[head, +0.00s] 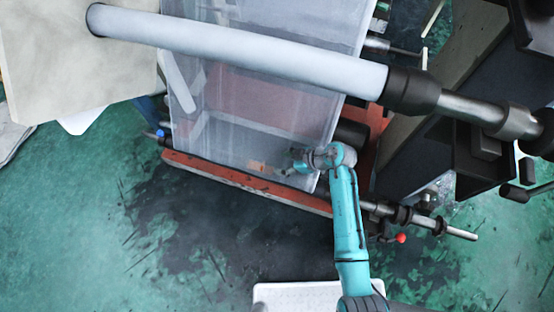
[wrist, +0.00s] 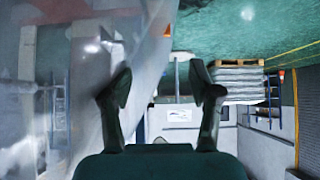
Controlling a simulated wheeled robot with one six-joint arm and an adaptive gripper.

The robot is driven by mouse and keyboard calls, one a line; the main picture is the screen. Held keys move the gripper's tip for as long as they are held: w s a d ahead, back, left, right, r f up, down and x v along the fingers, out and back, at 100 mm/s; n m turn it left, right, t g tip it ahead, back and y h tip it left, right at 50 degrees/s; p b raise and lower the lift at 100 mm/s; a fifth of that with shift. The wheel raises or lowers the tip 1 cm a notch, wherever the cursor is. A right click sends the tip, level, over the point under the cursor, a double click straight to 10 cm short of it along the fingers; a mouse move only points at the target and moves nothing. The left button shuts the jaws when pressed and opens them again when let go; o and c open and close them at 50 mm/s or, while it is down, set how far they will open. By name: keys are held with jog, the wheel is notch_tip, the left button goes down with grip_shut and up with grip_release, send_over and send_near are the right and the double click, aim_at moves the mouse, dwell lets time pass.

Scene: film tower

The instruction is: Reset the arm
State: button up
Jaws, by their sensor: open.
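My teal arm (head: 347,225) reaches up from the bottom of the head view, and its wrist lies over the lower right part of a translucent film sheet (head: 235,100). My gripper (head: 297,162) points left there and is small in this view. In the wrist view my gripper (wrist: 160,82) has its two dark fingers spread wide with nothing between them. The film sheet (wrist: 95,40) fills the left side of the wrist view, close to the left finger. Whether that finger touches the film cannot be told.
A long pale roll (head: 240,55) crosses above the film. A red-orange beam (head: 245,182) runs below it, and a metal shaft with a red knob (head: 401,238) is right of my arm. Green floor (head: 70,220) is open at left. A loaded pallet (wrist: 238,80) appears upside down in the wrist view.

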jog(key=shift+s+d+r, duration=0.1)
jog(key=shift+d+r, duration=0.05)
jog(key=s+a+r+m+t+y, duration=0.1)
jog(key=s+r+t+y, duration=0.2)
jog(key=s+r+t, duration=0.35)
jog(key=s+a+r+t+y, duration=0.1)
jog(key=s+r+t+y, duration=0.2)
jog(key=s+r, duration=0.6)
jog(key=s+d+r+m+t+h, duration=0.1)
jog(key=s+d+r+m+h, duration=0.2)
jog(key=s+d+m+h, duration=0.3)
jog(key=s+d+r+m+t+h, duration=0.1)
jog(key=s+d+r+m+h, duration=0.3)
jog(key=s+d+m+h, duration=0.3)
jog(key=shift+s+d+r+h, duration=0.2)
jog(key=shift+s+d+h, duration=0.5)
jog(key=shift+s+d, duration=2.35)
jog(key=shift+s+a, duration=1.05)
jog(key=shift+a, duration=0.05)
